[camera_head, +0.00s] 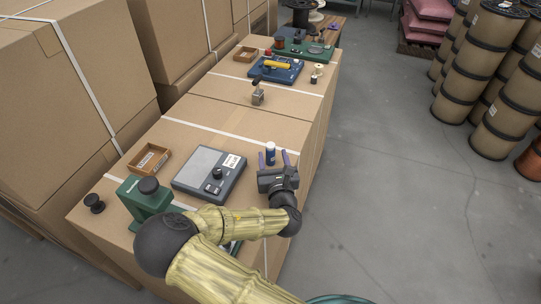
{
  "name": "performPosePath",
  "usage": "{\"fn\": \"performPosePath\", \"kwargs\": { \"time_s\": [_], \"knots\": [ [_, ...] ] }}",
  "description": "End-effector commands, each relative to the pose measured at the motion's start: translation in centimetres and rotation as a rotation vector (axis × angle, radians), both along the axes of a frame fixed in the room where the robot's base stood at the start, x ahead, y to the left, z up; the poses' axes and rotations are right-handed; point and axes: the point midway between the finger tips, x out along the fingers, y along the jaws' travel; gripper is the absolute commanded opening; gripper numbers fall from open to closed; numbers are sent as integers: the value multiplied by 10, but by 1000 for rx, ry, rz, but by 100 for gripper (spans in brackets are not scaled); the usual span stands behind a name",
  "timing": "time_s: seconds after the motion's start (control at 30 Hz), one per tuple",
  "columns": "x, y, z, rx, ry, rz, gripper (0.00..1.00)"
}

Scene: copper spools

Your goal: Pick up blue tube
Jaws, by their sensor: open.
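The blue tube (270,154) is a small upright blue cylinder with a pale top. It stands on the cardboard box surface near the right edge. My gripper (274,160) is open, with its two purple fingers pointing away from me. The tube shows between the two fingers, or just beyond them; I cannot tell whether either finger touches it. The tube's lower end is close to the gripper body.
A grey device (190,170) with a white label lies left of my gripper. A small wooden tray (149,158), a green machine (147,203) and a black spool (94,203) stand farther left. Free box surface lies beyond the tube, before a small metal device (257,97).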

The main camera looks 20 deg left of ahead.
Motion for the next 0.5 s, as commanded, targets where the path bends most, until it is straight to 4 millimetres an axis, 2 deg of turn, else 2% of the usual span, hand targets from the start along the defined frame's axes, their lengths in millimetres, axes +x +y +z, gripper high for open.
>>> {"fn": "performPosePath", "kwargs": {
  "time_s": [0.37,0.5],
  "knots": [
    [4,2,0,0,0,1,52],
    [16,9,3,3,-1,-1,52]
  ]
}}
